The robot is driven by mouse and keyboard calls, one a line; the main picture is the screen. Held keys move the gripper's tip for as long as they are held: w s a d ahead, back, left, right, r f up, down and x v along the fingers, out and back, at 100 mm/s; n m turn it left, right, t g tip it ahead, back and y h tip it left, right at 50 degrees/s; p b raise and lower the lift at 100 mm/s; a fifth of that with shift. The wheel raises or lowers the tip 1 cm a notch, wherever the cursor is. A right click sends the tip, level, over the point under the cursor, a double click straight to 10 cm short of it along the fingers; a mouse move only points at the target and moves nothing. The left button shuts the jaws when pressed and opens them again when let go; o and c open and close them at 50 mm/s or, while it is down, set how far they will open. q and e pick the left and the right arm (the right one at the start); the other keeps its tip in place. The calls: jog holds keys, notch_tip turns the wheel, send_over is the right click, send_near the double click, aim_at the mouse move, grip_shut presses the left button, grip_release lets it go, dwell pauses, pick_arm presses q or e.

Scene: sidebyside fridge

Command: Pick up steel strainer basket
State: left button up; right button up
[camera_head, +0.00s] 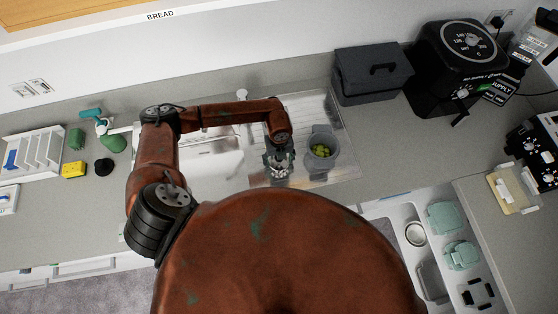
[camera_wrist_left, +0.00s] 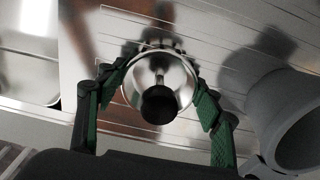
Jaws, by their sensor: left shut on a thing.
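The steel strainer basket (camera_wrist_left: 182,82) is a shiny round cup with a black knob in its middle, seen from above in the left wrist view. My left gripper (camera_head: 278,163) is over the ribbed steel drainboard (camera_head: 310,105), right of the sink bowl. Its two green-lined fingers (camera_wrist_left: 160,88) are on either side of the basket and shut on it. In the head view the basket is small and partly hidden by the fingers. I cannot tell whether it touches the drainboard. My right gripper is not in view.
A grey pot with green contents (camera_head: 321,148) stands close to the right of my left gripper. The sink bowl (camera_head: 215,165) is to the left. A dark grey bread box (camera_head: 370,75) and a black air fryer (camera_head: 455,60) stand behind, to the right.

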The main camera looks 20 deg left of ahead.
pick_arm(q)
jog(key=shift+r, duration=0.45)
notch_tip(320, 180, up, 2)
jog(key=shift+d+r+b, duration=0.15)
jog(key=shift+r+b, duration=0.05)
jog(key=shift+b, duration=0.65)
jog(key=d+r, duration=0.1)
jog(key=s+d+r, duration=0.1)
jog(key=r, duration=0.1)
jog(key=s+d+r+b, duration=0.1)
jog(key=shift+s+d+r, duration=0.1)
jog(key=shift+d+r, duration=0.1)
jog(key=shift+r, duration=0.15)
jog(key=s+d+r+b, duration=0.2)
jog(key=s+d+r, duration=0.3)
jog(key=d, duration=0.3)
jog(key=shift+s, duration=0.2)
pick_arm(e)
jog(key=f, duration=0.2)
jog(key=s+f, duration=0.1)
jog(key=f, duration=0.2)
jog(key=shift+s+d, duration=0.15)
pick_arm(q)
jog(key=o, duration=0.7)
jog(key=c, duration=0.4)
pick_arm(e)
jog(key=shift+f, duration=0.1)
